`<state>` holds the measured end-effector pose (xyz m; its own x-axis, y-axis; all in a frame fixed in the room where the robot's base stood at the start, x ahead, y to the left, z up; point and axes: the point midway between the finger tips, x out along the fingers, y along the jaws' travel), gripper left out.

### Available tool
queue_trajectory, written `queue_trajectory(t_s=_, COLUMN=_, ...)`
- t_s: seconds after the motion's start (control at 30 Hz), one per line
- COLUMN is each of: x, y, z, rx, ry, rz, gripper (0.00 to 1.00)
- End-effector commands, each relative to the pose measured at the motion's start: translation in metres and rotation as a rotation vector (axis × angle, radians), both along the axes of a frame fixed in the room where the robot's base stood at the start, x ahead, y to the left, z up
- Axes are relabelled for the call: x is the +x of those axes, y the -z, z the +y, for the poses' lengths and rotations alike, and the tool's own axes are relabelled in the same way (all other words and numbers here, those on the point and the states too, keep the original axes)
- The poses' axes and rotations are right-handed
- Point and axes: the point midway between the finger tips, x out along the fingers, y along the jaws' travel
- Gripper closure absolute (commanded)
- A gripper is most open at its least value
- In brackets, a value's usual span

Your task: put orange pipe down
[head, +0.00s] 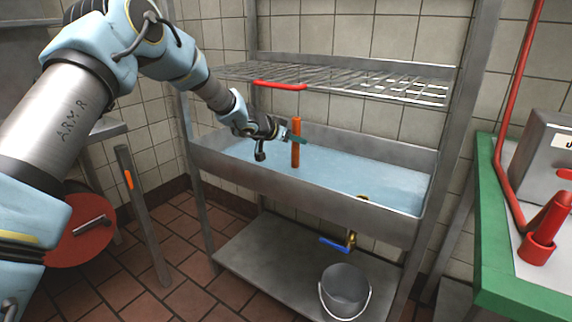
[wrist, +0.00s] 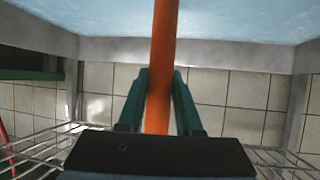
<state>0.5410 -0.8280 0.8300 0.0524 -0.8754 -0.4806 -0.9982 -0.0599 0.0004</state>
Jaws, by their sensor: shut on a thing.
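The orange pipe (head: 296,152) stands upright over the basin of blue water in the head view. My gripper (head: 294,138) reaches in from the left and is shut on the pipe near its middle. The wrist view shows the pipe (wrist: 160,65) between the two dark green fingers (wrist: 158,103), running up the picture toward the water. The metal sink (head: 290,187) holds the water. I cannot tell whether the pipe's lower end touches the water.
A wire rack (head: 380,83) with a red bar (head: 279,85) lies above the sink. Below are a blue-handled valve (head: 336,244) and a bucket (head: 345,290) on a lower shelf. A green-edged counter (head: 489,230) with a red pipe fitting (head: 541,240) stands right.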

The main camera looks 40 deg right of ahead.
Motion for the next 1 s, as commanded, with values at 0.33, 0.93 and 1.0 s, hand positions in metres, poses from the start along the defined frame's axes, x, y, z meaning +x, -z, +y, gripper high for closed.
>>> queue_trajectory(t_s=0.33, x=0.000, y=0.039, z=0.000, rx=0.001, ry=0.000, rz=0.001, gripper=1.00)
queue_trajectory(t_s=0.93, x=0.001, y=0.070, z=0.000, rx=-0.001, ry=-0.001, rz=-0.001, gripper=1.00)
queue_trajectory(t_s=1.0, x=0.001, y=0.069, z=0.000, rx=-0.001, ry=-0.001, rz=-0.001, gripper=0.58)
